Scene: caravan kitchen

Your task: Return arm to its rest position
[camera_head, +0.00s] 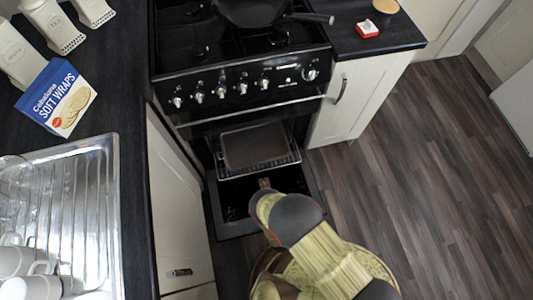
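My arm, yellow-green with dark joint covers, reaches up from the bottom of the head view. My gripper (264,184) is mostly hidden behind the arm's end link, above the lowered oven door (228,219). Only a small reddish and dark part of it shows, so I cannot tell whether it is open or shut. The oven stands open, and a dark baking tray (255,143) rests on a wire rack (287,165) pulled partly out, just beyond my gripper. I see a gap between the gripper and the tray in the picture.
The black stove (240,80) holds a frying pan (250,10). White cupboards flank the oven. The left counter carries a soft wraps box (57,97), white canisters (92,10) and a steel sink drainer (85,215) with white mugs (30,285). The wooden floor (430,170) at right is clear.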

